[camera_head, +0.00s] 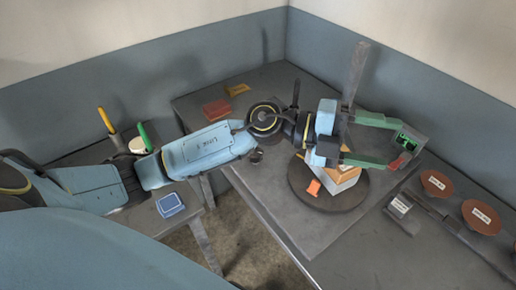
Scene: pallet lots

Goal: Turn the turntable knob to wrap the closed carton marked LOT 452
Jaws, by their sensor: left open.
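My left gripper (392,145), with two long green fingers, is open and reaches to the right over the turntable. The turntable (329,204) is a dark round disc on the grey table. A carton (345,180) with white and orange-tan faces stands on it, partly hidden under my gripper; I cannot read its lot mark or see whether its top is closed. A small orange piece (314,188) shows at the carton's near left; I cannot tell if it is the knob. My right gripper is not in view.
A grey box (416,137) with green and red parts lies by the fingertips. A grey post (356,72) rises behind. Two labelled brown discs (437,183) (480,217) and a small labelled block (400,205) lie at right. A red block (216,110) sits at the back left.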

